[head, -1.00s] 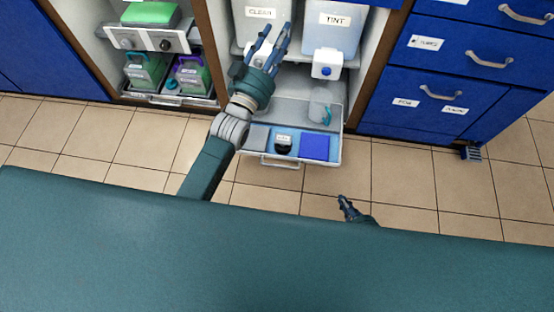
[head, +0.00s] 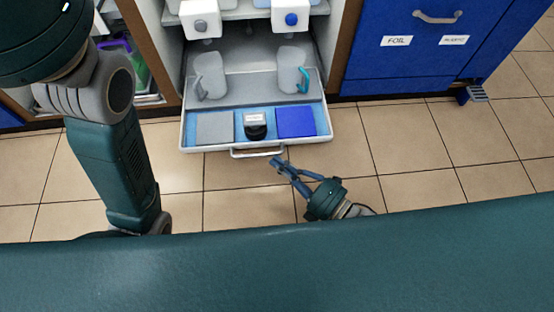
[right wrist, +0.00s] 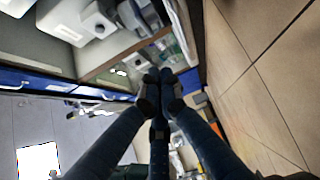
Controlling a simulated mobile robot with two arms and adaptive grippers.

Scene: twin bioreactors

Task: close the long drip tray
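The long drip tray (head: 188,130) stands pulled out of the cabinet, low above the tiled floor. Its front handle (head: 257,153) faces me. It bears a grey pad (head: 214,127), a dark jar with a white label (head: 256,124) and a blue pad (head: 296,122). Two clear jugs (head: 209,75) (head: 293,70) stand towards its back. My right gripper (head: 279,161) is just in front of the tray, by the right end of the handle. Its fingers meet at the tips, also in the right wrist view (right wrist: 158,76), with nothing seen between them. My left gripper is out of view; only its arm shows.
Two white taps (head: 200,20) (head: 290,16) hang above the tray. Blue drawers (head: 405,60) stand to the right, a grey foot pedal (head: 474,95) below them. The tiled floor right of the tray is clear. My left arm covers the left side.

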